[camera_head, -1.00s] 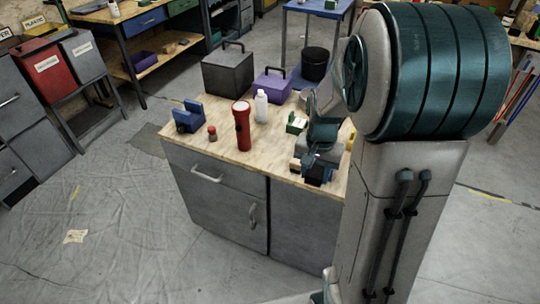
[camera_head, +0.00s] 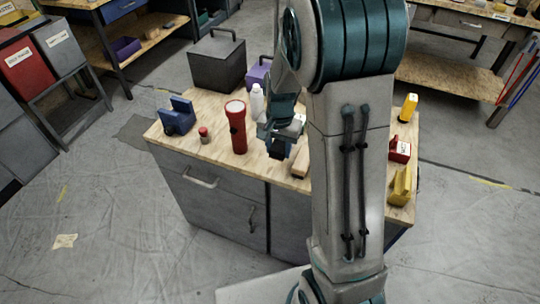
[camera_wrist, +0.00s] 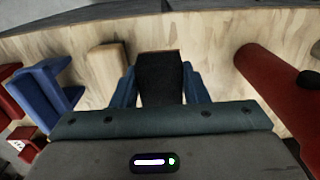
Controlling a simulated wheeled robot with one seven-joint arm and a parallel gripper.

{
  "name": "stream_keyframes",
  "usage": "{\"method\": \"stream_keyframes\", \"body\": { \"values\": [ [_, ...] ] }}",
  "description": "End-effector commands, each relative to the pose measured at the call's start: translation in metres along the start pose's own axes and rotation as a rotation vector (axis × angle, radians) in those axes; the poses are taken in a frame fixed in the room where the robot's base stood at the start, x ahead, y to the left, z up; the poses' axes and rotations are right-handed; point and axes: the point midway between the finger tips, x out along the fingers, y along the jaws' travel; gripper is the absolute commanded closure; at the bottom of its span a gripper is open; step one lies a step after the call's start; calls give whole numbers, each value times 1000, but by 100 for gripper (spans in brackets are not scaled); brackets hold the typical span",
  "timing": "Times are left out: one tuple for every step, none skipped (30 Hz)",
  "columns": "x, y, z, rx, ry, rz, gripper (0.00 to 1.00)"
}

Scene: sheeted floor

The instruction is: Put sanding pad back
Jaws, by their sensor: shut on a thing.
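My gripper (camera_head: 277,140) is over the wooden worktop, just right of the red flashlight (camera_head: 236,128) in the head view. In the wrist view its teal fingers (camera_wrist: 160,85) are shut on a dark block with a thin brown edge (camera_wrist: 158,75), which looks like the sanding pad. In the head view the block is a small dark shape below the fingers (camera_head: 275,153). I cannot tell whether it touches the worktop. My arm hides part of the worktop to its right.
A light wooden block (camera_head: 301,163) lies close to my gripper, also in the wrist view (camera_wrist: 105,72). A blue object (camera_wrist: 45,85) is further left there. A white bottle (camera_head: 257,100), blue vise-like object (camera_head: 178,116) and grey box (camera_head: 217,62) stand nearby. Yellow and red items (camera_head: 400,149) sit at right.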

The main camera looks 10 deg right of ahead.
Motion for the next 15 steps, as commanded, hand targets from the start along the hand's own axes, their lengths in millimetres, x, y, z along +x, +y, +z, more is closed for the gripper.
{"method": "stream_keyframes", "body": {
  "values": [
    [6, -9, -1, -3, -2, 2, 81],
    [8, -13, -2, -2, -1, 1, 81],
    [11, -18, -3, -2, -1, 1, 81],
    [13, -20, -4, -1, -2, 2, 81],
    [14, -23, -4, -1, -1, 1, 81],
    [16, -25, -5, 0, -1, 0, 81],
    [16, -27, -5, 0, 0, 0, 81],
    [17, -28, -5, 0, 0, 0, 81],
    [19, -28, -5, 1, -1, 0, 81],
    [22, -28, -5, 1, -1, 1, 81],
    [25, -28, -5, 1, -1, 1, 81],
    [30, -28, -5, 1, -2, 1, 81],
    [34, -27, -5, 1, -3, 2, 81],
    [39, -27, -5, 1, -3, 2, 81],
    [46, -27, -4, 2, -4, 3, 81]
  ]
}}
